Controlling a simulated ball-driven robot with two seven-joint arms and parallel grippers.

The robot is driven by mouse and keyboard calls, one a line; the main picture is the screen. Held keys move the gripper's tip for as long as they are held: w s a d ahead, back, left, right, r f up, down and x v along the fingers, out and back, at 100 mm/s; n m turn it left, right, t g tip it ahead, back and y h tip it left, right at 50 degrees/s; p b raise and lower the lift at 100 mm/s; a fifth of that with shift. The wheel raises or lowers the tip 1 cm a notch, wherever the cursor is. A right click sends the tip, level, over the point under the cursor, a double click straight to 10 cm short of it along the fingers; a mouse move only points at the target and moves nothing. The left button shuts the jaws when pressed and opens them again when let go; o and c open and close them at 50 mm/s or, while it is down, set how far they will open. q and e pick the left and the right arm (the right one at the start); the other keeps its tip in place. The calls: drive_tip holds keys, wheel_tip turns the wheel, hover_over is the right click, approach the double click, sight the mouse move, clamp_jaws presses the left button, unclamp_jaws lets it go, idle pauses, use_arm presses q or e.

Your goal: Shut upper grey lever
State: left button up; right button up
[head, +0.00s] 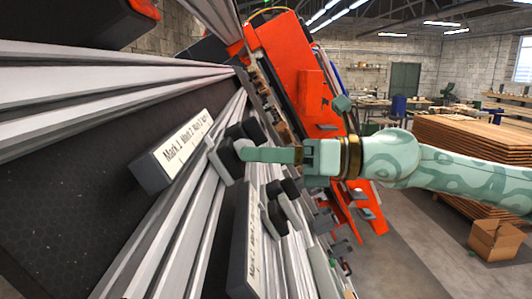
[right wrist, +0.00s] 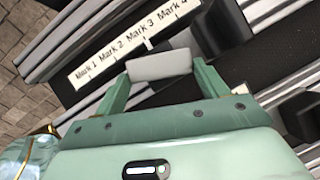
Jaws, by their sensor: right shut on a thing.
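The upper grey lever (head: 222,162) has a light grey handle on a black mount, beside the upper marked scale (head: 180,148). My right gripper (head: 240,153) reaches in from the right and is shut on this lever. In the right wrist view the grey handle (right wrist: 160,65) sits between the two green fingertips (right wrist: 160,78). The scale (right wrist: 130,45) there reads Mark 1 to Mark 4, and the handle lies beside its right half, near Mark 3. My left gripper is not in view.
A second marked scale (head: 253,240) and more grey-and-black levers (head: 277,192) sit just below. Metal rails run along the dark panel at left. Orange machinery (head: 290,70) stands behind my arm. A wood stack (head: 470,140) and a cardboard box (head: 495,240) are at right.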

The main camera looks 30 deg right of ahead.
drive_tip(key=m+h+p, duration=0.1)
drive_tip(key=m+h, duration=0.1)
drive_tip(key=m, duration=0.3)
drive_tip(key=a+r+m+h+p, duration=0.1)
drive_tip(key=m+h+p, duration=0.1)
drive_tip(key=m, duration=0.3)
drive_tip(key=m+h+p, duration=0.1)
drive_tip(key=m+h, duration=0.2)
drive_tip(key=m, duration=0.2)
drive_tip(key=shift+s+a+r+m+h, duration=0.15)
drive_tip(key=shift+s+r+m+h, duration=0.15)
drive_tip(key=shift+r+m+h, duration=0.1)
drive_tip(key=shift+m, duration=0.3)
drive_tip(key=o, duration=1)
drive_tip(key=shift+s, duration=0.1)
